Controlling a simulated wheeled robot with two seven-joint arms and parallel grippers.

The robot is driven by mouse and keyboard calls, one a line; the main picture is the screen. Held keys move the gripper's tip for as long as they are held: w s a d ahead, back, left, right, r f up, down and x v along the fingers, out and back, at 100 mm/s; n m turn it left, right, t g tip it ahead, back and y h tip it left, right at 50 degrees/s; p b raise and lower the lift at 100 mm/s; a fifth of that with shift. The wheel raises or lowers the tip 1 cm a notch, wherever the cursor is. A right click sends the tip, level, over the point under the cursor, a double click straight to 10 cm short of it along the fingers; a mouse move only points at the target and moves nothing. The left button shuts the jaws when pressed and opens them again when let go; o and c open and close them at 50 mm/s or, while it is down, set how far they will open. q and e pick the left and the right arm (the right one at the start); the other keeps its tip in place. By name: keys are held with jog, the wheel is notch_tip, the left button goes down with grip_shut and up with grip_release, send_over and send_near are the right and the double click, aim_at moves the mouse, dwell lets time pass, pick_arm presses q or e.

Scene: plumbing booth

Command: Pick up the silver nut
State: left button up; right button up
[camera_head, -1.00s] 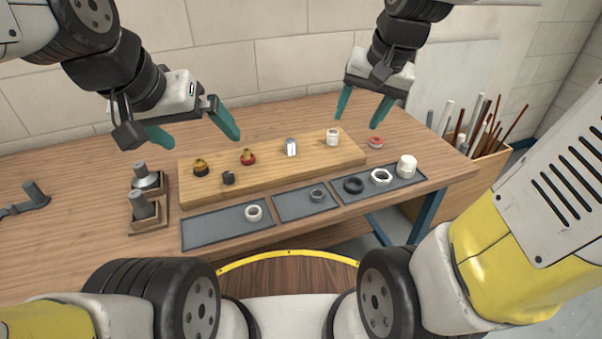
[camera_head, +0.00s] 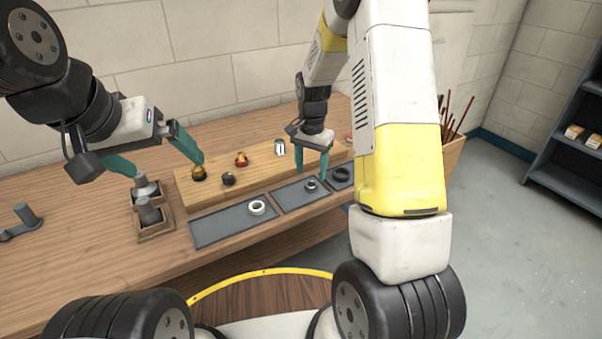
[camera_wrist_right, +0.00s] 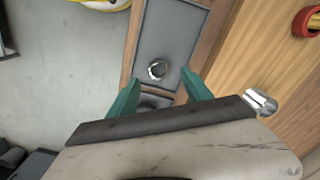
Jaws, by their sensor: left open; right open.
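The silver nut (camera_head: 311,185) lies on the middle dark grey tray (camera_head: 290,198) on the workbench. The right wrist view also shows the nut (camera_wrist_right: 157,70) lying flat on its tray, ahead of and roughly between my fingertips. My right gripper (camera_head: 312,168) is open and empty, pointing down just above that tray; in the wrist view its teal fingers (camera_wrist_right: 160,88) stand apart, not touching the nut. My left gripper (camera_head: 160,158) is open and empty above the left part of the bench, near two grey-topped fittings.
A wooden board (camera_head: 220,180) behind the trays holds several small fittings, including a chrome one (camera_head: 279,147). A white ring (camera_head: 257,207) lies on the left tray. A black ring (camera_head: 341,175) lies right of the nut. My right arm hides the bench's right end.

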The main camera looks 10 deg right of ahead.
notch_tip(320, 180, down, 5)
jog(key=shift+d, duration=0.1)
grip_shut()
dwell(0.3)
